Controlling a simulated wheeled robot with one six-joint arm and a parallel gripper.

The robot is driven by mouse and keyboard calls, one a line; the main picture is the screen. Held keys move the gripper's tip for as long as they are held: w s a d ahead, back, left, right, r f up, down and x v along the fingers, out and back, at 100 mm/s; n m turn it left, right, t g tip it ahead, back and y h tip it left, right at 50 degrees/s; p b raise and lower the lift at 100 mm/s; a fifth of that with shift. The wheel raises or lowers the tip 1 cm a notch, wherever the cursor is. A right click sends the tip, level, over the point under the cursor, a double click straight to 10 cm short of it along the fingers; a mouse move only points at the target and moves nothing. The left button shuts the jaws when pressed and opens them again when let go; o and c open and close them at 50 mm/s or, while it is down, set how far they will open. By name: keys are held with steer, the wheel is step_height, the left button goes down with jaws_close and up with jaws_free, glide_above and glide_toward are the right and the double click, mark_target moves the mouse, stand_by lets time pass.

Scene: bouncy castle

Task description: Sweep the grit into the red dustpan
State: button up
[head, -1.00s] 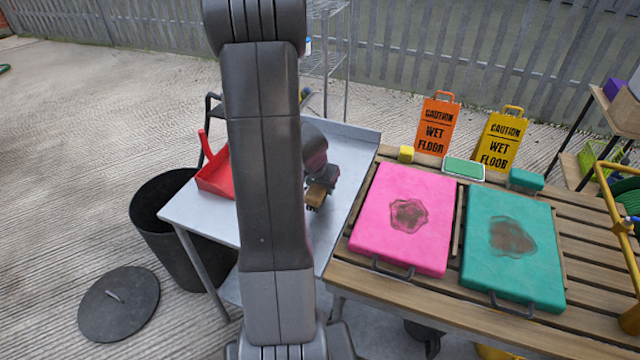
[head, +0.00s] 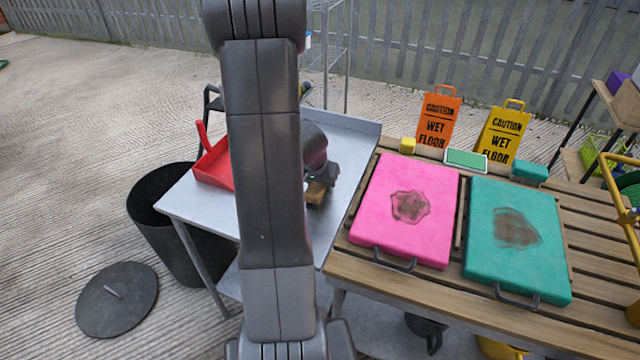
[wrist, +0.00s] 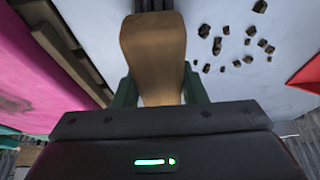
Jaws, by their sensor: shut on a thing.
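The red dustpan (head: 214,167) sits on the left of the grey metal table, partly hidden behind my arm in the head view. A corner of it shows at the right edge of the wrist view (wrist: 307,76). My gripper (wrist: 160,88) is shut on a wooden-backed brush (wrist: 153,45), which also shows in the head view (head: 317,192) over the table's right part. The grit (wrist: 236,48) is several dark crumbs on the table, between the brush and the dustpan in the wrist view. My arm hides the grit in the head view.
The grey table (head: 190,205) adjoins a slatted wooden bench (head: 370,262) with a pink pad (head: 405,235) and a teal pad (head: 515,265), both stained. Wet floor signs (head: 437,118) stand behind. A black bin (head: 150,205) is below the table's left edge, its lid (head: 117,300) on the ground.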

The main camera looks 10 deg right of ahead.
steer(key=shift+w+a, duration=0.1)
steer(key=shift+w+a+b, duration=0.3)
steer(key=shift+w+a, duration=0.25)
steer(key=shift+a, duration=0.25)
steer(key=shift+w+a+b, duration=0.25)
steer(key=shift+w+a, duration=0.25)
steer(key=shift+a, duration=0.25)
steer(key=shift+a, duration=0.1)
steer(key=shift+w+a+b, duration=0.35)
steer(key=shift+w+a, duration=0.2)
steer(key=shift+a, duration=0.25)
steer(key=shift+w+a+b, duration=0.35)
steer(key=shift+w+a, duration=0.2)
steer(key=shift+a, duration=0.25)
steer(key=shift+w+a+b, duration=0.35)
steer(key=shift+w+a, duration=0.2)
steer(key=shift+a, duration=0.3)
steer(key=shift+w+a+b, duration=0.3)
steer(key=shift+w+a, duration=0.25)
steer(key=shift+a, duration=0.25)
steer(key=shift+w+a+b, duration=0.3)
steer(key=shift+w+a, duration=0.3)
steer(key=shift+a, duration=0.25)
steer(key=shift+w+a+b, duration=0.3)
steer(key=shift+w+a, duration=0.25)
steer(key=shift+a, duration=0.25)
